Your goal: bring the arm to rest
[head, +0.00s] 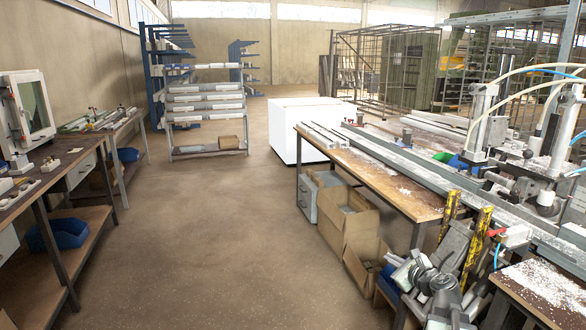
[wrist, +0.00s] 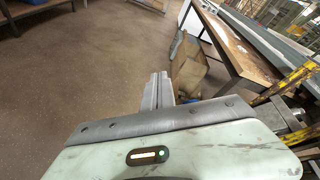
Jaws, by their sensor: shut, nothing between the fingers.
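My gripper (wrist: 160,77) shows in the wrist view, beyond the pale wrist housing with its dark edge. Its two grey fingers are together, with nothing between them. They point out over the brown floor, to the left of a cardboard box (wrist: 189,68) and the workbench (wrist: 232,48). The fingers look apart from both, though the box is close behind them in the picture. I cannot make out my gripper in the head view.
In the head view, the right workbench (head: 400,190) carries long profiles and clamps, with cardboard boxes (head: 348,226) below. Yellow-black striped posts (head: 476,245) stand at its near end. A left bench (head: 60,180) and a white block (head: 292,150) flank open floor (head: 215,230).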

